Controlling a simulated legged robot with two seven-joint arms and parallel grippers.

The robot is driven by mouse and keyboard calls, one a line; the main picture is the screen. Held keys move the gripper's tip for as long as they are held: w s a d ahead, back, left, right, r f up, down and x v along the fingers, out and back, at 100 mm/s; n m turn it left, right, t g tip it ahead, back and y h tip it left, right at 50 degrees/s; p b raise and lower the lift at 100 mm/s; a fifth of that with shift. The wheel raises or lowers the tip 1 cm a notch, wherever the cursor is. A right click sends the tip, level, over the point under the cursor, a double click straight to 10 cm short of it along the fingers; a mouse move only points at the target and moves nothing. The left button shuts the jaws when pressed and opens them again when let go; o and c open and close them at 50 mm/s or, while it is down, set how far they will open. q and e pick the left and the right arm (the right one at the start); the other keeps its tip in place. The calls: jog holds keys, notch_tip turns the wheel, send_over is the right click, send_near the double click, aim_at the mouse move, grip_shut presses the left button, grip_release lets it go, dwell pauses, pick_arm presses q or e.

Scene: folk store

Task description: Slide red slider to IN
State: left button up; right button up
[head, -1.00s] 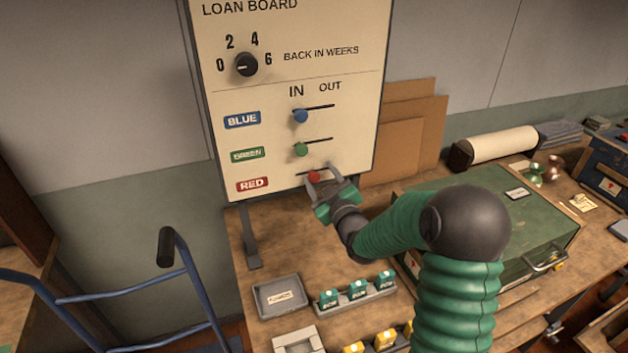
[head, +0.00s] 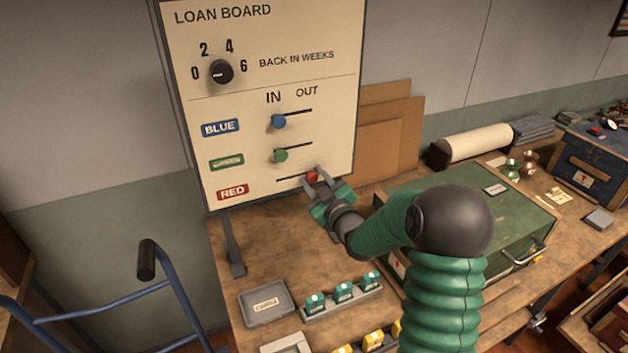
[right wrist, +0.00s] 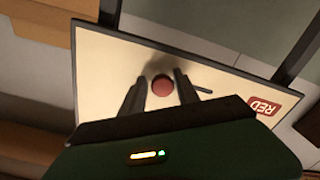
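The red slider knob (head: 312,177) sits at the right end of its slot on the loan board (head: 330,130), on the OUT side. The bare slot runs left from it toward the IN side. My right gripper (head: 317,182) is at the knob, with its fingers apart and one on each side of it. The slot runs right toward the RED label (right wrist: 263,105). My left gripper is not in view.
The blue knob (head: 278,121) and green knob (head: 280,155) sit at the left ends of their slots above. A green case (head: 470,215) stands on the bench beside my right arm. A grey tray (head: 265,320) and tag racks lie in front of the board.

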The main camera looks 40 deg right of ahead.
aim_at(281, 180)
jog(key=c, duration=0.5)
jog(key=shift+o, duration=0.2)
jog(key=shift+r, duration=0.1)
jog(key=shift+w+a+b, duration=0.3)
jog(key=shift+a+b, duration=0.05)
jog(key=shift+a, duration=0.45)
jog(key=shift+w+a+b, duration=0.3)
jog(key=shift+w+a, duration=0.05)
jog(key=shift+a, duration=0.7)
jog(key=shift+w+a+b, duration=0.3)
jog(key=shift+a+b, duration=0.05)
jog(key=shift+a, duration=0.65)
jog(key=shift+w+a+b, duration=0.3)
jog(key=shift+w+a, duration=0.05)
jog(key=shift+a, duration=0.7)
jog(key=o, duration=1.1)
jog(key=shift+s, duration=0.1)
